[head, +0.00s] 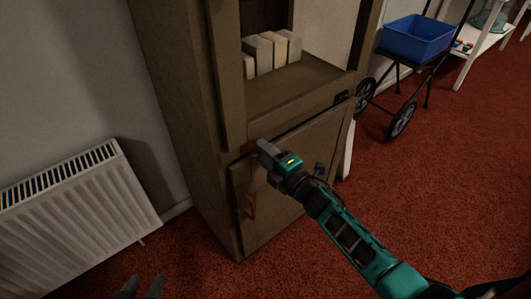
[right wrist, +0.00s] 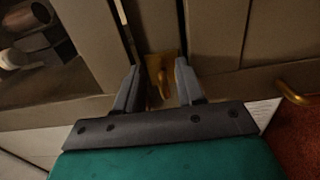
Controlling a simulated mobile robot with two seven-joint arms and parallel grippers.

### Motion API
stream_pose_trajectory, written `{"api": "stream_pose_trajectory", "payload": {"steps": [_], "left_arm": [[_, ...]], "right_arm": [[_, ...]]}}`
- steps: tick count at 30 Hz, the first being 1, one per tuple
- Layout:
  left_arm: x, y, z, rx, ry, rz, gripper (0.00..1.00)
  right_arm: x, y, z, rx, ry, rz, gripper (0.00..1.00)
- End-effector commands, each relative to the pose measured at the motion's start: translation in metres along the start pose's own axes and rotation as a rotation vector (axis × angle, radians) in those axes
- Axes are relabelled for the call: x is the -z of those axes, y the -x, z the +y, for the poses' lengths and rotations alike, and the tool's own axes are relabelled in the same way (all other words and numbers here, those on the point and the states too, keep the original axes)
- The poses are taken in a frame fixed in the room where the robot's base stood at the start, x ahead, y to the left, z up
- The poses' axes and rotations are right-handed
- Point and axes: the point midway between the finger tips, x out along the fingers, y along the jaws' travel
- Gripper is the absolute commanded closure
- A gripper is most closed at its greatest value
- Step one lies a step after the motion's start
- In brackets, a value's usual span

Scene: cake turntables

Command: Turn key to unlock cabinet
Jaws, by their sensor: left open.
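The brown wooden cabinet (head: 180,110) stands against the wall, its lower door (head: 295,165) shut. A brass handle (head: 251,203) hangs on that door and also shows in the right wrist view (right wrist: 296,95). A brass lock plate with the key (right wrist: 160,78) shows in the right wrist view. My right gripper (head: 263,146) is at the door's upper left corner. In the right wrist view its fingers (right wrist: 158,72) are apart, one each side of the key, with no clear contact. My left gripper (head: 141,286) is open and empty, low at the bottom left.
Several pale books (head: 270,52) stand on the open shelf above the door. A white radiator (head: 75,205) is on the left wall. A cart with a blue bin (head: 415,38) stands right of the cabinet. Red carpet (head: 235,275) in front is clear.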

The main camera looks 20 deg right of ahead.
Motion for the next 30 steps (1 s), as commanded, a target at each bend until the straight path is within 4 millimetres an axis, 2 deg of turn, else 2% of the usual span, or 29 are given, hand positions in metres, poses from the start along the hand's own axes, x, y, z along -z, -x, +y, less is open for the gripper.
{"api": "stream_pose_trajectory", "payload": {"steps": [5,8,21,25,30], "left_arm": [[0.002,0.0,0.001,0.0,0.002,0.002,0.57],[0.004,0.002,0.001,0.0,0.002,0.002,0.57],[0.018,0.01,0.001,0.0,0.002,0.004,0.57],[0.019,0.011,0.001,0.0,0.002,0.004,0.57],[0.02,0.011,0.001,0.0,0.002,0.004,0.57]], "right_arm": [[0.0,0.004,-0.001,0.003,0.001,0.0,0.62],[0.0,0.014,-0.001,0.005,0.001,0.0,0.62],[0.0,0.1,0.0,0.003,0.001,0.001,0.62],[0.0,0.118,0.0,0.002,0.0,0.001,0.62],[0.0,0.128,0.0,0.0,0.0,0.0,0.62]]}}
